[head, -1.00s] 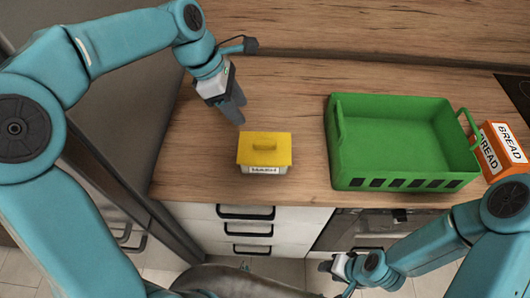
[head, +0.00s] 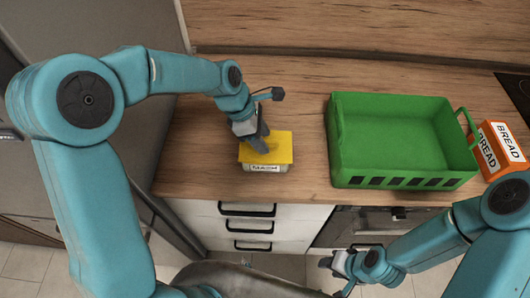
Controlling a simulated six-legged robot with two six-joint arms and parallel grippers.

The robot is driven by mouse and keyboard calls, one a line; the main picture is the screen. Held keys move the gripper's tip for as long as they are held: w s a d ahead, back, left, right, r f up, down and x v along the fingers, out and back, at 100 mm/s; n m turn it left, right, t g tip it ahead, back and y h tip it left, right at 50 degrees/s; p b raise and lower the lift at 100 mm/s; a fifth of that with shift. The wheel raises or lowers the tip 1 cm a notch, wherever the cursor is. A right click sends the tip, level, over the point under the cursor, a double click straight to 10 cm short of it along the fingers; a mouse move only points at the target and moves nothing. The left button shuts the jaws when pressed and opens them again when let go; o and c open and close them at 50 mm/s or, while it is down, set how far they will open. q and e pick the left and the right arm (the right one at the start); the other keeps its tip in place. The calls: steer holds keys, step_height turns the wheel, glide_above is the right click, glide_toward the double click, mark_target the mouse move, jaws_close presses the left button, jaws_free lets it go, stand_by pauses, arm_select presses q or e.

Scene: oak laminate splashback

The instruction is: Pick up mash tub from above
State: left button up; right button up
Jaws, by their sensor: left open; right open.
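My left gripper (head: 262,146) is open, pointing down over the left part of the lid and hiding the lid's handle. I cannot tell whether its fingers touch the lid or straddle the handle. My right gripper (head: 328,264) is open and empty, low in front of the counter's drawers, well away from the tub.
A green basket (head: 340,150), empty inside, stands on the counter right of the tub. An orange bread box (head: 497,150) stands beyond its right side. A dark hob (head: 517,95) is at the far right. The counter (head: 200,150) is clear left of the tub.

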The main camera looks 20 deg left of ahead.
arm_select(q)
steer(key=shift+w+d, duration=0.1)
steer(key=shift+w, duration=0.1)
jaws_close()
steer(key=shift+s, duration=0.1)
stand_by(1.0)
